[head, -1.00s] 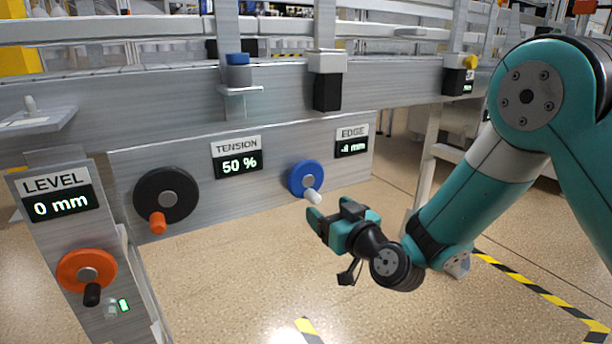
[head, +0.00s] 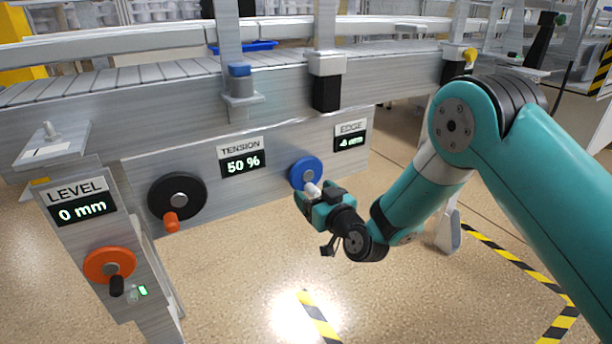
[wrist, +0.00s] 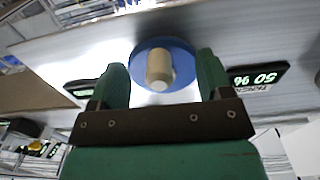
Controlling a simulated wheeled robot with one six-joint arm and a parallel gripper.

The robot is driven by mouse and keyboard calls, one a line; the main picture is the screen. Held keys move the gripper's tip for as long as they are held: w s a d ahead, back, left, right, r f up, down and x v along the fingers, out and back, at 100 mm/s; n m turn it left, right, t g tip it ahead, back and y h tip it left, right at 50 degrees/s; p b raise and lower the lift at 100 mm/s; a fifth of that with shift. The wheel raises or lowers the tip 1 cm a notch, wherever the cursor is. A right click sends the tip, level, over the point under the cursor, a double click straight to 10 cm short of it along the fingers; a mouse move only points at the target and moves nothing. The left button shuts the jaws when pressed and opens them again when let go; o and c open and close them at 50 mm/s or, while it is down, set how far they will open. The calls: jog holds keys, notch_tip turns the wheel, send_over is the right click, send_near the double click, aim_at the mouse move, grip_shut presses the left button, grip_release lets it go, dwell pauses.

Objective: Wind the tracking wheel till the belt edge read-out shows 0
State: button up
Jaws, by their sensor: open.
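The blue tracking wheel (head: 304,172) is mounted on the grey panel under the EDGE read-out (head: 350,141). The read-out shows a negative figure in mm, too small to read surely, perhaps -8 or -6. The wheel's pale handle (head: 313,188) sticks out toward my gripper (head: 312,199). In the wrist view the wheel (wrist: 181,52) lies ahead, and its handle (wrist: 159,68) stands between my two open fingers (wrist: 161,82), with a gap on each side. The fingers do not appear to touch the handle.
A black wheel (head: 177,197) sits left under the TENSION read-out (head: 241,163), showing 50 %. An orange wheel (head: 109,265) sits under the LEVEL read-out (head: 81,209), showing 0 mm. The conveyor (head: 150,103) runs above. The floor (head: 240,290) in front is clear.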

grip_shut()
jog(key=shift+a+r+m+p, duration=0.1)
jog(key=shift+r+m+p, duration=0.1)
jog(key=shift+m+p, duration=0.4)
jog(key=p, duration=0.1)
jog(key=m+p, duration=0.2)
jog(key=shift+s+a+r, duration=0.15)
jog(key=shift+s+a, duration=0.1)
jog(key=shift+a+m+p, duration=0.15)
jog(key=shift+m+p, duration=0.45)
jog(key=shift+m, duration=0.2)
jog(key=shift+s+a+r+m+p, duration=0.2)
jog(key=shift+m+p, duration=0.6)
jog(key=shift+p, duration=0.4)
jog(key=m+p, duration=0.2)
jog(key=p, duration=0.1)
jog(key=shift+s+a+r, duration=0.1)
jog(key=shift+a+r, duration=0.05)
jog(key=shift+r, duration=0.05)
jog(key=shift+a+f+m+p, duration=0.1)
jog(key=shift+m+p, duration=0.5)
